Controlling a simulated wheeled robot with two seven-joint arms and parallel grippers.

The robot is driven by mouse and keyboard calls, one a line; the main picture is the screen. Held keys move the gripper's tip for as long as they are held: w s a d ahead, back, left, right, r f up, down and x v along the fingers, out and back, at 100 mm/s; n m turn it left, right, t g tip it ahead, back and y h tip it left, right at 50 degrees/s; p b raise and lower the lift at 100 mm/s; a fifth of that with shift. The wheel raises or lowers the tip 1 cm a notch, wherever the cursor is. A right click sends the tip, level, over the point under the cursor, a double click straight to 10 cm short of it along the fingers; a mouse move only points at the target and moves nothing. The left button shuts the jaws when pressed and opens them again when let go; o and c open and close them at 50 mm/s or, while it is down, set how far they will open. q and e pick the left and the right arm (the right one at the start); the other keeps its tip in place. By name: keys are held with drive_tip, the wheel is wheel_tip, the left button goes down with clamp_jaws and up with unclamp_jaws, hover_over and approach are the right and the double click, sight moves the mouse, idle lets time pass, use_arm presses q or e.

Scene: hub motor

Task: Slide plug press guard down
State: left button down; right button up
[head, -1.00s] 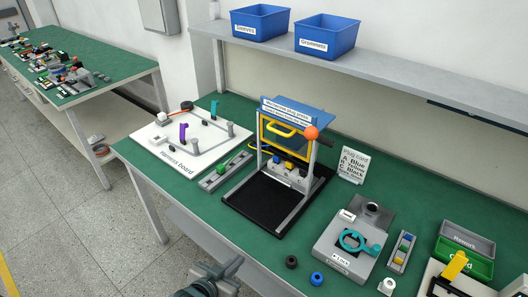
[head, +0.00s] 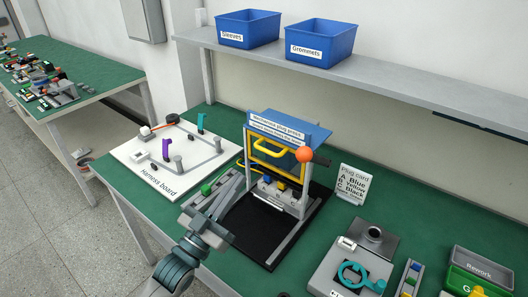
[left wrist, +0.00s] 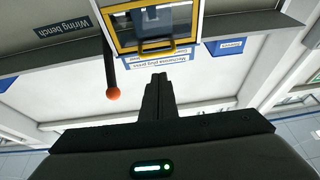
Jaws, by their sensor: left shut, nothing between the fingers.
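The plug press (head: 300,195) stands on the green bench under a blue sign. Its yellow-framed guard (head: 280,160) with a yellow handle (head: 268,148) sits high on the posts, just below the sign, with the space under it open. In the left wrist view the guard (left wrist: 150,48) shows at the top, and the orange lever knob (left wrist: 113,94) is left of the fingers. My left gripper (head: 236,180) is shut and empty, in front of the press and left of it, lower than the handle. The wrist view shows its fingers (left wrist: 158,78) together, apart from the guard. My right gripper is out of view.
The harness board (head: 170,160) lies left of the press. The orange knob (head: 304,154) sticks out at the press's right. A plug card (head: 354,186) and a grey fixture (head: 350,262) stand further right. Blue bins (head: 320,40) sit on the shelf above.

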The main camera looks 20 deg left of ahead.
use_arm(q)
wheel_tip(320, 180, up, 3)
drive_tip(key=shift+f+t+h, duration=0.15)
drive_tip(key=shift+t+h, duration=0.45)
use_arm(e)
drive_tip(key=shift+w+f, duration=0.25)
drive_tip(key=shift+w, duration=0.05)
use_arm(q)
drive_tip(key=shift+w, duration=0.2)
